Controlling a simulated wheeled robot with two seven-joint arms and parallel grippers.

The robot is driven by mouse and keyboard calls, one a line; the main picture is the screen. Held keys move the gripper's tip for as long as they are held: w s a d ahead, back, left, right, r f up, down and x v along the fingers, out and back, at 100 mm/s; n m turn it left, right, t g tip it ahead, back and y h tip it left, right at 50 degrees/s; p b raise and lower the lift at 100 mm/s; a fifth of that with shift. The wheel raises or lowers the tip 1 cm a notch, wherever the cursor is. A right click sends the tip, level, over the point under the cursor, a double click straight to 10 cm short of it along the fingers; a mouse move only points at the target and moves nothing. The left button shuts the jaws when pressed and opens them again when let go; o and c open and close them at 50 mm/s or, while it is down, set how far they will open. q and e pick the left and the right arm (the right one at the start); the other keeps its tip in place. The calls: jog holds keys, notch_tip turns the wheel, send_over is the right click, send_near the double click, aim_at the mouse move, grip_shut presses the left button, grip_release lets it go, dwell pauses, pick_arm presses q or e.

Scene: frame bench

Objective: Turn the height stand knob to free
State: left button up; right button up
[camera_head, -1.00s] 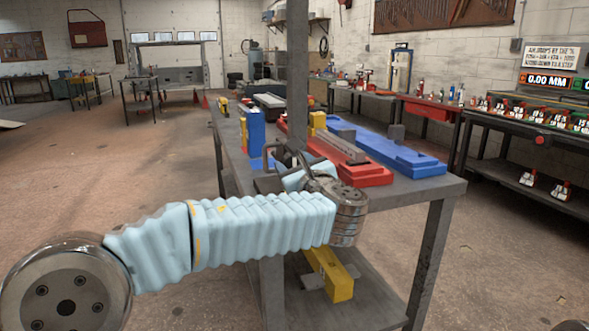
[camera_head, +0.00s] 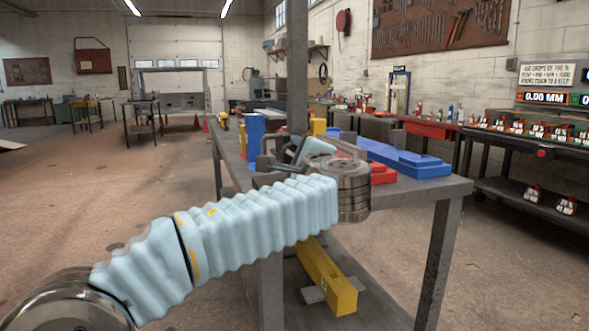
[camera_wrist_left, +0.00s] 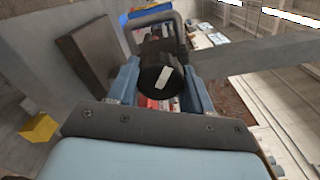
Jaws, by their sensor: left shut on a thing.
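The knob (camera_wrist_left: 162,82) is a black round piece with a white mark on its face, seen in the left wrist view. My left gripper (camera_wrist_left: 160,90) has one blue-grey finger on each side of it and is shut on it. The knob cannot be made out in the head view. My right gripper is in neither view.
The bench top (camera_head: 420,187) carries a blue block (camera_head: 254,135), a long blue part (camera_head: 405,158) and a red part (camera_head: 383,173). A yellow beam (camera_head: 328,280) lies on the lower shelf. A grey bar (camera_wrist_left: 245,58) crosses close to the gripper.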

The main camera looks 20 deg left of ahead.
pick_arm(q)
jog(key=n+b, duration=0.3)
jog(key=n, duration=0.1)
jog(key=shift+f, duration=0.2)
jog(key=shift+r+n+b, duration=0.15)
jog(key=shift+n+b, duration=0.5)
jog(key=shift+n, duration=0.85)
jog(key=shift+r, duration=0.1)
jog(key=o, duration=1)
jog(key=shift+o, duration=0.2)
jog(key=v, duration=1.3)
jog(key=shift+s+d, duration=0.25)
jog(key=shift+s, duration=0.05)
